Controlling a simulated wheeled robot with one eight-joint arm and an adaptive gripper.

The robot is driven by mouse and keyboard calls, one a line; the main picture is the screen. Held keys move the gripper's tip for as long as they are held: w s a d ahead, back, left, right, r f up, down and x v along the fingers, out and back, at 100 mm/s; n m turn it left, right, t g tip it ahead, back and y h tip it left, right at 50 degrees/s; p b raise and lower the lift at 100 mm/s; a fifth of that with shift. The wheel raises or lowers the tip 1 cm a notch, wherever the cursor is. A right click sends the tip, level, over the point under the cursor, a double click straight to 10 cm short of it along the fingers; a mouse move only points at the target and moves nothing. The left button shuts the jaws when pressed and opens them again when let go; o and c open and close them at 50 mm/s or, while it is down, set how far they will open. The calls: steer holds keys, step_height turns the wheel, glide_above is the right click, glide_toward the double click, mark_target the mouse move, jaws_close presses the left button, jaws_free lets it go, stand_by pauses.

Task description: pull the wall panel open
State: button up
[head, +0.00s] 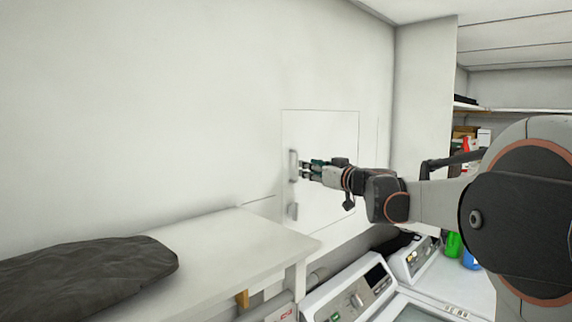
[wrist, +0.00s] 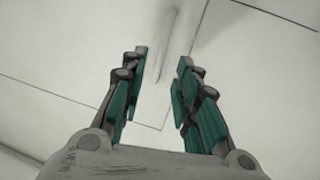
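The wall panel (head: 330,140) is a white square door set nearly flush in the white wall, outlined by a thin seam. My gripper (head: 306,170) is just right of the upper handle in the head view. In the wrist view my gripper (wrist: 160,75) has its two teal fingers apart with nothing between the pads. The handle (wrist: 168,45) shows ahead, between and beyond the fingertips. Whether a finger touches it cannot be told.
A white table (head: 235,235) with a dark cloth bundle (head: 85,275) stands at the left. White machines with control panels (head: 350,295) stand below the panel. Shelves (head: 510,108) with boxes, and green and blue bottles (head: 453,244), are at the right.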

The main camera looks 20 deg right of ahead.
steer(key=w, duration=0.3)
steer(key=w+a, duration=0.1)
steer(key=w, duration=0.1)
steer(key=shift+w+p, duration=0.3)
steer(key=shift+p, duration=0.1)
steer(key=shift+c, duration=0.4)
jaws_close()
